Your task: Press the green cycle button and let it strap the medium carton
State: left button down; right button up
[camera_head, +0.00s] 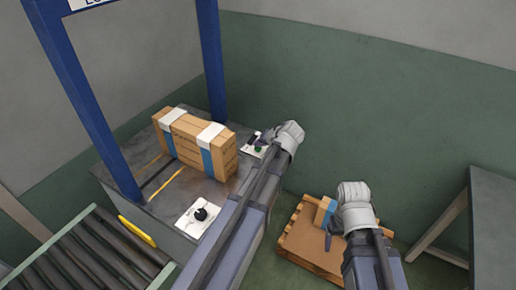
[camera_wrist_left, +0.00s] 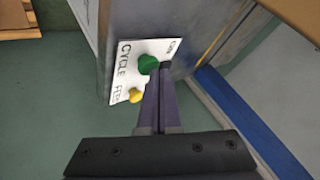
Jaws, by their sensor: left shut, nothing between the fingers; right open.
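The green cycle button (camera_wrist_left: 148,64) sits on a white plate lettered CYCLE in the left wrist view; it also shows small in the head view (camera_head: 258,149). My left gripper (camera_wrist_left: 165,72) is shut and empty, its tips right beside the green button; I cannot tell whether they touch it. In the head view the left gripper (camera_head: 266,137) is over the plate at the machine's right corner. The brown carton (camera_head: 188,130) stands on the strapping machine's top (camera_head: 150,181), with white pieces over its edge and blue bands below them. My right gripper (camera_head: 329,229) is open, above the pallet.
A yellow button (camera_wrist_left: 135,95) is below the green one. A black knob (camera_head: 201,214) is on the machine's front corner. A blue frame (camera_head: 72,85) rises around the machine. A roller conveyor (camera_head: 85,262) lies front left, a pallet (camera_head: 303,243) right, a dark table (camera_head: 495,225) far right.

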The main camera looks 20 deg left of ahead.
aim_at(259, 150)
pick_arm(q)
jog(key=shift+f+b, duration=0.35)
jog(key=shift+r, duration=0.1)
dwell(0.5)
jog(key=shift+r+p, duration=0.9)
jog(key=shift+p, duration=0.1)
notch_tip(259, 150, up, 5)
jog(key=p, duration=0.5)
dwell(0.4)
